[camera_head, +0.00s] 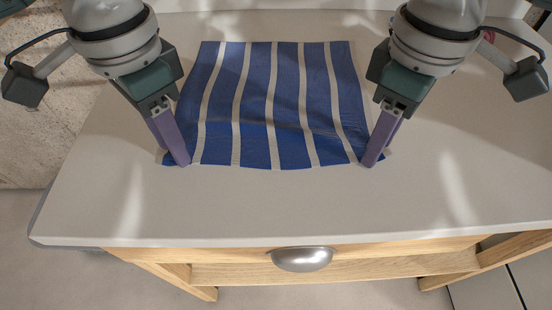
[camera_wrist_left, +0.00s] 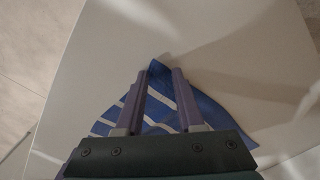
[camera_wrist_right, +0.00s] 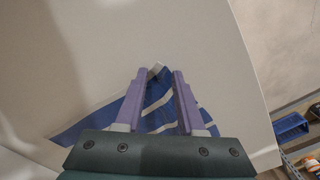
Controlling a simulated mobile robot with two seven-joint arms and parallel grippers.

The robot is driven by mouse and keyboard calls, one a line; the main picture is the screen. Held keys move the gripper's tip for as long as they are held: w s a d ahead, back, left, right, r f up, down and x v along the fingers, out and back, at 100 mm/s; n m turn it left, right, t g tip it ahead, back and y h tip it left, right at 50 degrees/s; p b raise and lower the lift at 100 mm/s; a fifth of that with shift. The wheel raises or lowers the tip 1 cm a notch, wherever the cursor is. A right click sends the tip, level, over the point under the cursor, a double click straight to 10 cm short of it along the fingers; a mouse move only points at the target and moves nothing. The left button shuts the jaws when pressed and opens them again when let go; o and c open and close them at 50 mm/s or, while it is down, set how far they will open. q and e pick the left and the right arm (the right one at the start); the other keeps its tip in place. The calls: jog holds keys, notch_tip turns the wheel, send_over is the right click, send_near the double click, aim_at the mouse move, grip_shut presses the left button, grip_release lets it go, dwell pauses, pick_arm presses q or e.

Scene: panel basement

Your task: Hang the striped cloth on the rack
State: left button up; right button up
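The striped cloth (camera_head: 258,115), blue with pale stripes, lies spread on the pale tabletop with slight wrinkles. My left gripper (camera_head: 181,163) points down at its near left corner. In the left wrist view the fingers (camera_wrist_left: 158,75) stand apart with a cloth corner (camera_wrist_left: 158,82) between them. My right gripper (camera_head: 370,163) is at the near right corner. In the right wrist view its fingers (camera_wrist_right: 160,75) are also apart, with a cloth corner (camera_wrist_right: 156,80) between them. No finger is seen closed on the cloth. I cannot make out the rack in any view.
A blue bin (camera_wrist_right: 291,127) sits off the table at the right of the right wrist view.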

pick_arm(q)
grip_shut()
pick_arm(e)
jog(key=shift+d, duration=0.1)
grip_shut()
dwell(0.4)
pick_arm(q)
jog(key=shift+r, duration=0.1)
pick_arm(e)
jog(key=shift+r, duration=0.1)
